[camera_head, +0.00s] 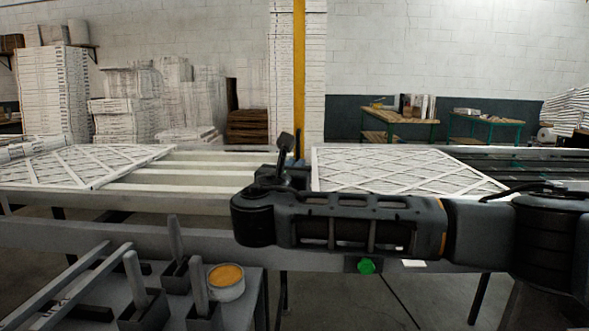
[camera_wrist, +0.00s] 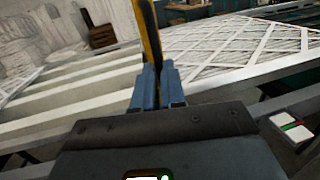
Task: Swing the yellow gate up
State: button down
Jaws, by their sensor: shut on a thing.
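The yellow gate (camera_head: 299,75) is a narrow bar that stands upright behind the conveyor's near rail in the head view, its top running out of the frame. In the wrist view the gate (camera_wrist: 151,45) rises between the two blue fingers of my gripper (camera_wrist: 156,80), with a dark strip along one side. My gripper is shut on the gate near its lower part. In the head view my arm comes in from the right, and my wrist hides most of the fingers and the gate's lower end.
Boxed filters with lattice faces lie on the conveyor left (camera_head: 90,165) and right (camera_head: 400,170) of the gate, with bare slats (camera_head: 200,178) between. In front are a grey bench with upright posts, a round tin (camera_head: 226,282) and a green button (camera_head: 366,266).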

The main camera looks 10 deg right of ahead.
jog(key=c, duration=1.2)
grip_release()
jog(key=shift+s, duration=0.1)
jog(key=v, duration=0.7)
jog(key=shift+s+a+b, duration=0.25)
jog(key=shift+s+b, duration=0.1)
jog(key=shift+f, duration=0.15)
